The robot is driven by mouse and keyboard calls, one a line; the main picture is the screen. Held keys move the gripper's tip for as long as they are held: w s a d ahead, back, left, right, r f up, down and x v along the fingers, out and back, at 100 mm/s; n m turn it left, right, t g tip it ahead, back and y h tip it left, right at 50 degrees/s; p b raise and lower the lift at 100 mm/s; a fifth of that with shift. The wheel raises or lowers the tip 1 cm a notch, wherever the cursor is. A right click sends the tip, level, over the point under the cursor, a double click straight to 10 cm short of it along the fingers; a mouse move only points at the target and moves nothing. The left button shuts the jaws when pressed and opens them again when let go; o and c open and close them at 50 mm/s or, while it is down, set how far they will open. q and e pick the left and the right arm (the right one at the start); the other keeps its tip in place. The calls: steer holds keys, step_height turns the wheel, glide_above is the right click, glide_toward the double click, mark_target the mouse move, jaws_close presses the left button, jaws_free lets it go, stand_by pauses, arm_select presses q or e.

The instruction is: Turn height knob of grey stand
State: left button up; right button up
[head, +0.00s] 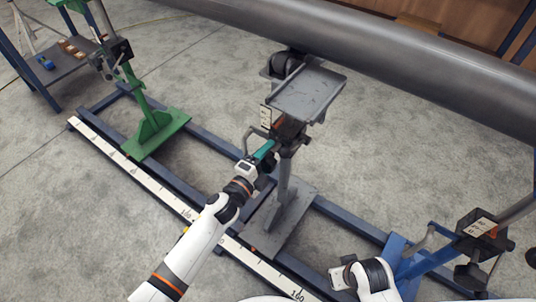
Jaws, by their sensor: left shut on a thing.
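The grey stand (284,205) stands upright on the dark blue rail frame in the middle of the head view. It has a flat grey tray (308,92) and a black roller (284,65) at the top. My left gripper (265,152) reaches in from the lower left to the stand's upper post, just below the tray. It is shut on the height knob there, which the gripper mostly hides. My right gripper (343,277) is low at the right, apart from the grey stand. Its fingers are too unclear to tell if they are open.
A large grey pipe (390,62) crosses the top above the stands. A green stand (150,130) is at left, a blue stand (400,262) at lower right. A marked white scale (150,183) runs along the frame's near side. A shelf (62,70) stands upper left.

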steer(key=shift+f, duration=0.35)
arm_select(q)
steer(key=o, duration=1)
steer(key=shift+s+a, duration=0.35)
steer(key=shift+s, duration=0.05)
steer(key=p+v, duration=0.1)
steer(key=v, duration=1)
arm_select(e)
steer(key=f, duration=0.2)
steer(key=s+f, duration=0.1)
steer(key=f, duration=0.1)
steer(key=shift+f, duration=0.25)
steer(key=shift+w, duration=0.1)
